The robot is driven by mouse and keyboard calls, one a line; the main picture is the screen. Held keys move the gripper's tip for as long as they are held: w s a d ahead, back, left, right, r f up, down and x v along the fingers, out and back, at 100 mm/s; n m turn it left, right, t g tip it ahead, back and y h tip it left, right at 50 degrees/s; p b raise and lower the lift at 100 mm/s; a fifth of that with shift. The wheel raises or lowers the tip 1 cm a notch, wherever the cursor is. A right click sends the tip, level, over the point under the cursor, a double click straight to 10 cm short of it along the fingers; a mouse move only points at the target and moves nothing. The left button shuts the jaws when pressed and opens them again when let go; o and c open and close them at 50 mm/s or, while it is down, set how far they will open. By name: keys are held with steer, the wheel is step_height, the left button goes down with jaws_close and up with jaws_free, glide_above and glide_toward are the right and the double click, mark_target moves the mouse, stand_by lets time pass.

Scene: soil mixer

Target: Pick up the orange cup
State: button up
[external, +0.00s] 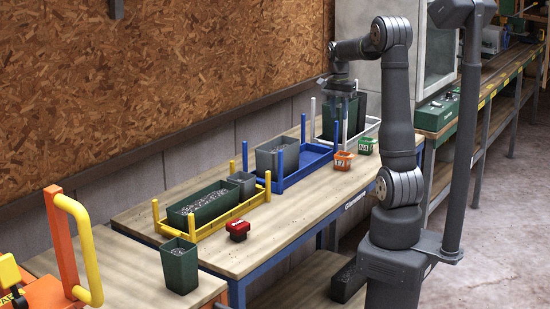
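The orange cup (342,161) is small, with a light label on its front. It stands upright on the wooden workbench, in front of the right end of the blue tray. My gripper (345,104) is above and behind the cup, over the white-framed tray at the far end of the bench. It is apart from the cup. The fingertips are small and dark against a dark container, so their opening is not clear.
A small green cup (366,146) stands just right of the orange cup. A red block (238,231) lies in front. The bench's front strip is mostly clear.

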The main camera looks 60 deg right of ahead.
glide_toward(337, 157)
steer(key=f, duration=0.2)
steer(key=d+f, duration=0.2)
steer(key=f, duration=0.1)
steer(key=shift+w+d+f, duration=0.15)
steer(key=shift+w+f, duration=0.1)
steer(key=shift+f, duration=0.1)
steer(key=shift+w+d+f, duration=0.1)
steer(key=shift+w+f, duration=0.05)
steer(key=shift+f, duration=1.15)
steer(key=shift+w+f, duration=0.15)
steer(key=shift+f, duration=1.2)
steer(key=shift+c, duration=0.2)
jaws_close()
